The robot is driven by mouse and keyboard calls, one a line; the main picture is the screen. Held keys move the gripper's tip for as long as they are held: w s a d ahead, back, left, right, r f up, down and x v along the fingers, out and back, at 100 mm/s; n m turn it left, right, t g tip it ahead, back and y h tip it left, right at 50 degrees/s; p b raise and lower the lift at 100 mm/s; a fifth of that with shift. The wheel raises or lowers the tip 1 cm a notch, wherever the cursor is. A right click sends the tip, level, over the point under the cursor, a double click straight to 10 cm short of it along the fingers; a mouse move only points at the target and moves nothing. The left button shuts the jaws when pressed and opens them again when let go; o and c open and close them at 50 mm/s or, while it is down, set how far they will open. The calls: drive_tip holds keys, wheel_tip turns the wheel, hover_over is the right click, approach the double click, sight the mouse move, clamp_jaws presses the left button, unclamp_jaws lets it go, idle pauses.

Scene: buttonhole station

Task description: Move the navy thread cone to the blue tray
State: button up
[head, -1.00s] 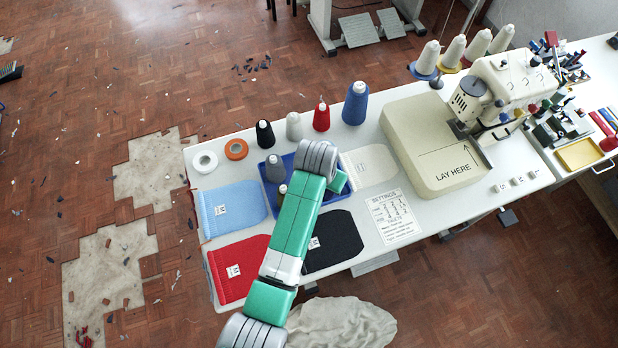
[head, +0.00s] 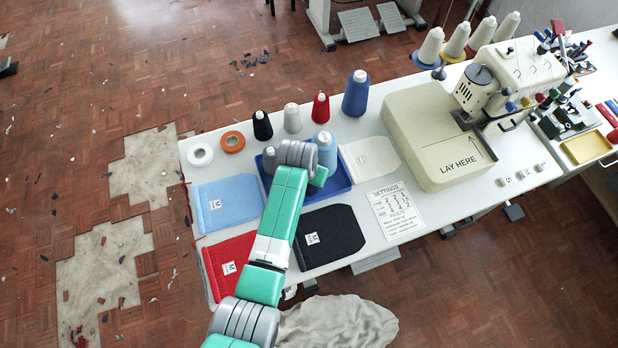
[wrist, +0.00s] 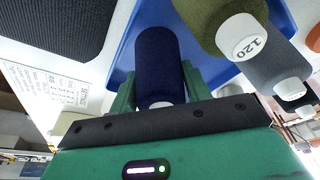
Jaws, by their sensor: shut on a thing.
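The navy thread cone (wrist: 160,58) is between the green fingers of my gripper (wrist: 160,80) in the wrist view. The gripper is shut on it, with its pale tip toward the camera. The blue tray (wrist: 118,72) shows behind the cone; whether the cone touches its floor I cannot tell. An olive cone (wrist: 213,22) marked 120 and a grey cone (wrist: 270,62) stand close on the right in the wrist view. The grey cone also shows in the head view (head: 269,160).
A light blue cone (head: 325,148) stands at the tray's back. Black (head: 262,127), white (head: 292,119), red (head: 320,107) and blue (head: 356,95) cones stand behind. Fabric pieces, including a black one (head: 328,238), lie around the tray. The sewing machine (head: 510,75) is right.

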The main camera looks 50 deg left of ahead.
drive_tip(key=shift+f, duration=0.65)
drive_tip(key=o, duration=1)
drive_tip(key=p+v, duration=0.2)
drive_tip(key=v, duration=1)
drive_tip(key=shift+r+p, duration=0.15)
drive_tip(key=shift+p, duration=0.25)
